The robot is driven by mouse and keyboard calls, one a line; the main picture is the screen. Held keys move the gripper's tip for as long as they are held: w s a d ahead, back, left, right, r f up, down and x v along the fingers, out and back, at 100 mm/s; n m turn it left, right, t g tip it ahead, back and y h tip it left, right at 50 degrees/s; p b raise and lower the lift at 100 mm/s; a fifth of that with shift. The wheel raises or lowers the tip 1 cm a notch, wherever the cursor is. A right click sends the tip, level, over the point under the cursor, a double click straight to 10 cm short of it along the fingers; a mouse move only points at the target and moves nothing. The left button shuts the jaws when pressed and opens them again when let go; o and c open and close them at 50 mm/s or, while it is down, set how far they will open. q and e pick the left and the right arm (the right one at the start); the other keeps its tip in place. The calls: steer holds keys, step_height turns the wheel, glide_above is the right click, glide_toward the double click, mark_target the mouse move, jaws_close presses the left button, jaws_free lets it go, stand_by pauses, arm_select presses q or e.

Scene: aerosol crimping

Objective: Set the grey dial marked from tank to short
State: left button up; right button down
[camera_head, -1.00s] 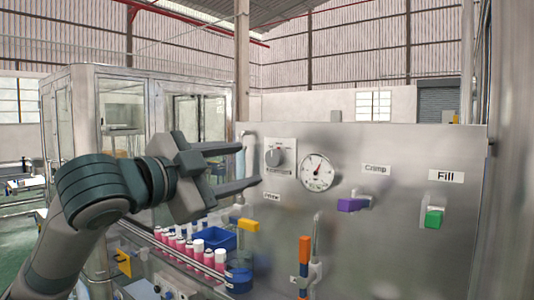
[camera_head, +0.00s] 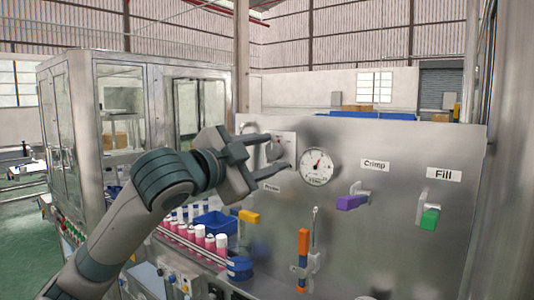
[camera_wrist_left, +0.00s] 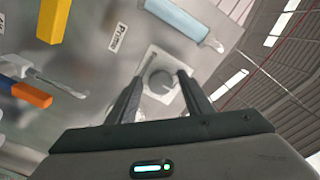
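The grey dial (camera_head: 274,151) sits on a white square plate (camera_head: 289,138) on the upright metal panel, left of the round gauge. The left wrist view shows the dial (camera_wrist_left: 160,83) as a round grey knob in line with the gap between my fingers. My left gripper (camera_head: 278,151) is open at the dial, with one finger above and one below it in the head view. I cannot tell whether the fingers touch the knob. The dial's markings are too small or hidden to read. My right gripper is not in view.
The panel carries a pressure gauge (camera_head: 316,166), a yellow handle (camera_head: 249,216), a purple handle (camera_head: 351,202), a green handle (camera_head: 430,219) and an orange-and-blue lever (camera_head: 303,246). Pink cans (camera_head: 210,241) and a blue bin (camera_head: 216,222) stand below my arm.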

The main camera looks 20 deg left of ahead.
arm_select(q)
steer(key=c, duration=0.9)
steer(key=shift+o, duration=0.2)
steer(key=shift+m, duration=0.5)
steer(key=m+p, duration=0.2)
steer(key=m, duration=0.2)
steer(key=shift+r+p, duration=0.15)
steer(key=shift+p, duration=0.2)
steer(key=shift+m+p, duration=0.8)
steer(key=shift+m, duration=1.3)
steer(key=o, duration=1.1)
steer(key=shift+c, duration=0.2)
